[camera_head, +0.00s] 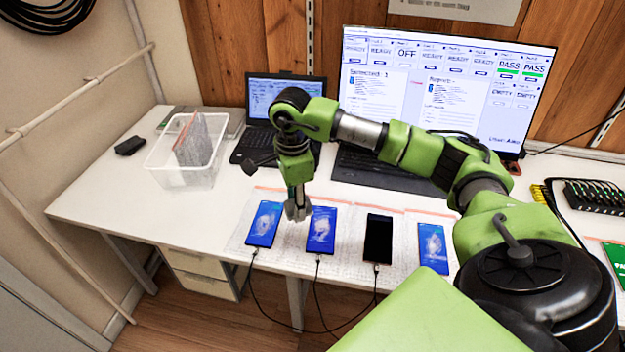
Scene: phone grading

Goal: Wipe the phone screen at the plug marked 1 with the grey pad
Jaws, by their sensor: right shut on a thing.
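My right gripper (297,205) reaches down from the green arm to the row of phones. It is shut on the grey pad, which is small and mostly hidden at the fingertips. It is between the leftmost phone (262,225) and the second phone (321,231), by their upper ends; I cannot tell whether the pad touches either. Both screens are lit blue with a pale pattern. The third phone (378,239) is dark, and the fourth phone (432,248) is lit blue. I cannot read any plug numbers here. My left gripper is not in view.
A clear plastic bin (185,165) with grey sheets stands at the left. A laptop (285,100) and a large monitor (450,90) stand behind. Cables hang from phones over the front edge. A black charging hub (592,196) sits at the right.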

